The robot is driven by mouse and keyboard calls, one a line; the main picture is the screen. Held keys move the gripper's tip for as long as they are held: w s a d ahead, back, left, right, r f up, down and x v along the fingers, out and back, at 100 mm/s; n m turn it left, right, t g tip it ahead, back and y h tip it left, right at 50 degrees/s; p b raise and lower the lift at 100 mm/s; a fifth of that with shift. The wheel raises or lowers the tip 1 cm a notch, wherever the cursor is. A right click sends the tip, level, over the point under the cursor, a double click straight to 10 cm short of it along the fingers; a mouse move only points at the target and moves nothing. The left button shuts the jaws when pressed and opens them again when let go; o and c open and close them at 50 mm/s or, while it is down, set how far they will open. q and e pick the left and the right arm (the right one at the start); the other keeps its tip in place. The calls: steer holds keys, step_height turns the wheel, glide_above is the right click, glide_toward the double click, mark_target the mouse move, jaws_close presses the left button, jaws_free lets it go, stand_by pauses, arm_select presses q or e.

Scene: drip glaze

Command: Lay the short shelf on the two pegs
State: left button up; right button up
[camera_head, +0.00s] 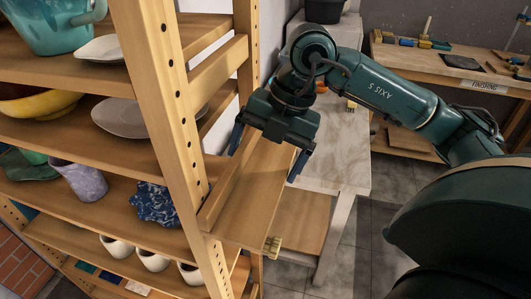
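A short wooden board with a raised strip along its left side, which looks like the short shelf (252,205), lies beside the rack's front post. My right gripper (268,152) is above its far end, fingers pointing down and spread wide, one near each long side of the board. I cannot tell whether the fingers press on it. The two pegs cannot be made out; the post and board may hide them. A small ribbed yellowish piece (272,247) shows at the board's near right corner. My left gripper is not in view.
The wooden rack (172,125) at left has rows of peg holes and carries bowls, cups and plates, including a blue wavy pot (156,204) close to the post. A pale table (345,150) stands behind the board. A workbench (450,68) is at the back right.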

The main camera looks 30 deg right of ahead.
steer(key=shift+o, duration=0.6)
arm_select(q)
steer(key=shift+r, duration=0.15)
arm_select(e)
steer(key=shift+r, duration=0.15)
steer(key=shift+d+r, duration=0.1)
steer(key=shift+r, duration=0.2)
arm_select(q)
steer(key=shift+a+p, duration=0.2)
steer(key=shift+p, duration=0.4)
arm_select(e)
steer(key=v, duration=1.1)
steer(key=shift+r, duration=0.2)
steer(key=shift+d, duration=0.1)
